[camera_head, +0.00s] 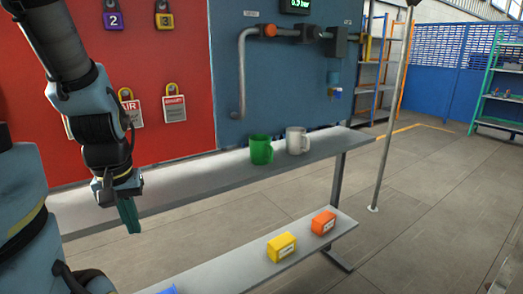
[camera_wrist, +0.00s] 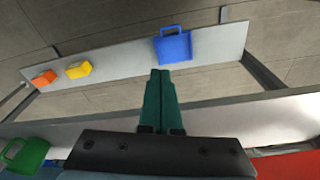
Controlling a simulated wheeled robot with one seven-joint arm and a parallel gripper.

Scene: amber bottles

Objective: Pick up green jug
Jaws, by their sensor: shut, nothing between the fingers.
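The green jug (camera_head: 261,149) stands upright on the upper grey shelf (camera_head: 205,180) in the head view, beside a white jug. My gripper (camera_head: 130,217) points down at the left, in front of the shelf and well apart from the jug. In the wrist view, the green jug (camera_wrist: 27,155) shows at the lower left edge, partly cut off, with its handle toward the left. My gripper's green fingers (camera_wrist: 158,85) are together there, with nothing between them.
The white jug (camera_head: 297,140) stands right of the green one. The lower shelf (camera_head: 245,263) holds a yellow box (camera_head: 281,247), an orange box (camera_head: 323,222) and a blue item (camera_wrist: 173,46). A grey pipe (camera_head: 241,80) runs down the wall behind. A thin pole (camera_head: 390,110) stands at right.

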